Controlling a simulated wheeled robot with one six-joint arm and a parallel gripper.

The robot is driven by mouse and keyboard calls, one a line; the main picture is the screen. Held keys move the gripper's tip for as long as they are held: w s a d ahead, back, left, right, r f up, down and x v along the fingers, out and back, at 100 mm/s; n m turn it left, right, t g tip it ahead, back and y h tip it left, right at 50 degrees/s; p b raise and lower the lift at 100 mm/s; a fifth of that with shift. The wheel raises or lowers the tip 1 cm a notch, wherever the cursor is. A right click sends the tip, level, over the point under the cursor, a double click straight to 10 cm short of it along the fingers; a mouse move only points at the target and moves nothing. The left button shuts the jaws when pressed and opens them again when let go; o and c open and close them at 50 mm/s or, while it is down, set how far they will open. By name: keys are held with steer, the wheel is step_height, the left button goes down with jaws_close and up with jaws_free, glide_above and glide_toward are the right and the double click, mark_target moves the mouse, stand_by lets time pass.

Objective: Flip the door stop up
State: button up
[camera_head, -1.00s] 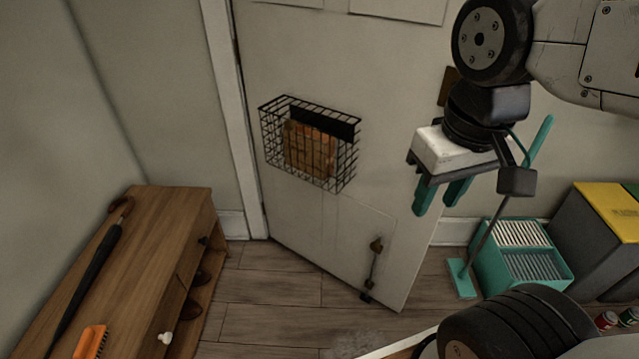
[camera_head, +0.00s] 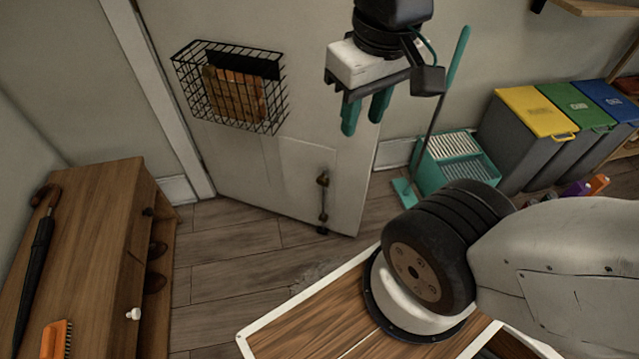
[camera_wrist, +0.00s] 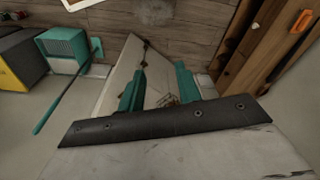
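The door stop (camera_head: 323,204) is a slim dark metal piece with a brownish mount, low on the white door (camera_head: 238,152). It hangs down, with its dark foot close to the floor; I cannot tell if it touches. It also shows, small, in the wrist view (camera_wrist: 144,52), beyond my fingers. My gripper (camera_head: 362,122) has two teal fingers pointing down, apart and empty. It is in front of the door's free edge, above and to the right of the door stop in the head view. The wrist view shows a clear gap between my fingers (camera_wrist: 160,70).
A wire basket (camera_head: 232,88) hangs on the door. A wooden cabinet (camera_head: 95,215) with an umbrella (camera_head: 38,265) stands at left. A teal bucket (camera_head: 455,160) with a long-handled tool and coloured-lid bins (camera_head: 535,135) stand at right. Wood floor (camera_head: 230,262) lies clear before the door.

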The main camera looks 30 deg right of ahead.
steer(key=c, duration=0.5)
steer(key=shift+w+a+f, duration=0.1)
steer(key=shift+f, duration=0.15)
jaws_close()
steer(key=w+d+f+n+g+h, duration=0.25)
steer(key=w+f, duration=0.35)
steer(key=f, duration=0.3)
steer(key=w+d+f+n+g+h, duration=0.25)
steer(key=w+f+h, duration=0.2)
steer(key=f, duration=0.45)
steer(key=w+d+f+n+g+h, duration=0.2)
steer(key=w+f+n+g+h, duration=0.15)
steer(key=w+f, duration=0.4)
steer(key=w+d+f+n+t+h, duration=0.2)
steer(key=f+n+t, duration=0.55)
steer(key=f, duration=1.15)
steer(key=w+d+f+n+t+h, duration=0.1)
steer(key=f+n+t, duration=0.3)
steer(key=f+n, duration=1.1)
steer(key=w+a+f+m+t+y, duration=0.1)
steer(key=w+a+f+m+t, duration=0.1)
steer(key=w+f, duration=0.3)
steer(key=shift+w+f+m+t, duration=0.4)
steer(key=shift+f+m, duration=0.05)
steer(key=shift+m, duration=0.15)
steer(key=shift+a, duration=0.1)
